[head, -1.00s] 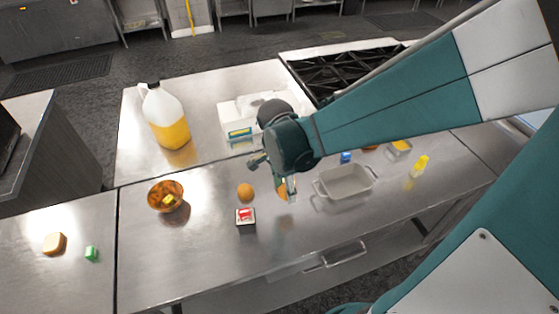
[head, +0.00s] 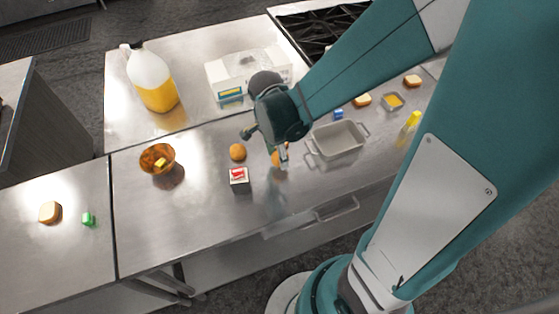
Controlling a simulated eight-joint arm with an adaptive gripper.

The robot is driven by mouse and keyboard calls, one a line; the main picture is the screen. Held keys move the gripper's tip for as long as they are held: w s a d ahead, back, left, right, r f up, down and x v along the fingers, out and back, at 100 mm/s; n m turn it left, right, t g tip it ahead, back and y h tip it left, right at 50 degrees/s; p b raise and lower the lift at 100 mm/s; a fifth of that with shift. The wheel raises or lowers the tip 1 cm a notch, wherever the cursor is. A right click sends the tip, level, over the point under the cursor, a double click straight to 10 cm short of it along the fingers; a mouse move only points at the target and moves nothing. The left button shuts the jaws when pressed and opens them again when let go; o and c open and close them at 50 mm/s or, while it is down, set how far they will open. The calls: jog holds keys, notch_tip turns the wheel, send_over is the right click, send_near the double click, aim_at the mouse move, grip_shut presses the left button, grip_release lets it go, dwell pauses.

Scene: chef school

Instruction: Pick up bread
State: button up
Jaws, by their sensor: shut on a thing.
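Three bread pieces show in the head view. One bread piece (head: 50,212) lies on the left counter. A second bread piece (head: 362,100) and a third bread piece (head: 412,81) lie at the right, behind the grey pan (head: 338,139). My gripper (head: 274,150) is over the middle of the steel counter, between the box and the pan. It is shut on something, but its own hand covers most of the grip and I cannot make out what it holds. A round orange item (head: 276,159) shows partly behind a fingertip; I cannot tell whether they touch.
A brown bowl (head: 157,159) with a yellow piece, another round orange item (head: 237,152) and a red-and-white box (head: 239,178) stand left of my gripper. A juice jug (head: 153,82) and white case (head: 244,72) stand behind. A green block (head: 88,218) and yellow bottle (head: 409,124) flank the area.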

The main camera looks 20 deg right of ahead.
aim_at(276, 156)
jog(key=shift+f, duration=1.95)
jog(key=shift+f+b, duration=0.15)
jog(key=shift+b, duration=0.2)
jog(key=o, duration=0.9)
jog(key=shift+a+r+p, duration=0.25)
jog(key=shift+r+p, duration=0.05)
jog(key=shift+r, duration=1.75)
jog(key=shift+a+r+p, duration=0.25)
jog(key=shift+r, duration=1.75)
jog(key=shift+a+r+p, duration=0.25)
jog(key=shift+r+p, duration=0.05)
jog(key=shift+r, duration=1.75)
